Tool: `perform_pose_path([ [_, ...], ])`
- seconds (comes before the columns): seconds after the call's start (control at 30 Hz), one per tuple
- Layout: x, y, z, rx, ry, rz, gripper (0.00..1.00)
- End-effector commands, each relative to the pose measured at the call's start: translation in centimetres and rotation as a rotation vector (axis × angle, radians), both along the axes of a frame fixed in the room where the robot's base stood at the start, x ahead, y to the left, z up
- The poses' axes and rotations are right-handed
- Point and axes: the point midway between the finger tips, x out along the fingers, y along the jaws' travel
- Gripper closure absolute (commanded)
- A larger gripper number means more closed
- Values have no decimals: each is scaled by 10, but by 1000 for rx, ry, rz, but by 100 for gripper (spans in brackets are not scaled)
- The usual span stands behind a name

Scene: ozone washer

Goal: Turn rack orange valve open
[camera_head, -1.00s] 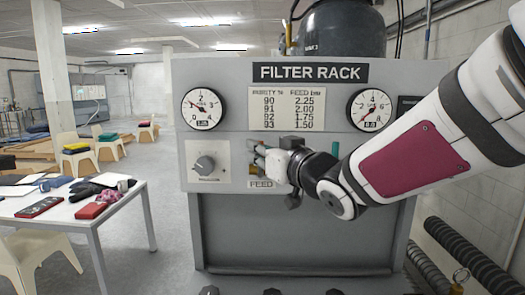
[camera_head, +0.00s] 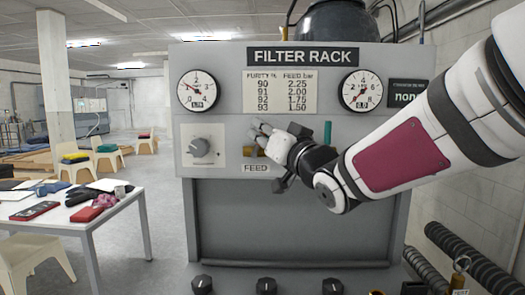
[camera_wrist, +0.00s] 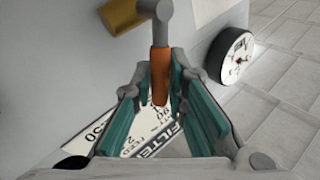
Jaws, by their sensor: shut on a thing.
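The orange valve handle (camera_wrist: 159,78) shows in the wrist view, hanging from a grey metal stem (camera_wrist: 158,12). My gripper (camera_wrist: 160,72) is shut on the handle, with its teal pads on either side. In the head view my gripper (camera_head: 262,136) is at the front of the filter rack (camera_head: 187,158), just above the FEED label (camera_head: 256,168). It hides the orange valve there.
Two gauges, left (camera_head: 199,91) and right (camera_head: 362,90), flank the printed chart (camera_head: 280,91). A grey knob (camera_head: 200,147) is left of my gripper, and a teal upright part (camera_head: 327,132) is right of it. A white table (camera_head: 115,212) with items stands at left.

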Motion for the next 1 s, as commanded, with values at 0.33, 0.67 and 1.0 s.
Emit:
perform_pose_path([
  [0.33, 11, -13, -13, 282, -13, 0, 100],
  [0.67, 10, -22, -23, 518, -20, 1, 100],
  [1.0, 9, -28, -35, 759, -26, 2, 100],
])
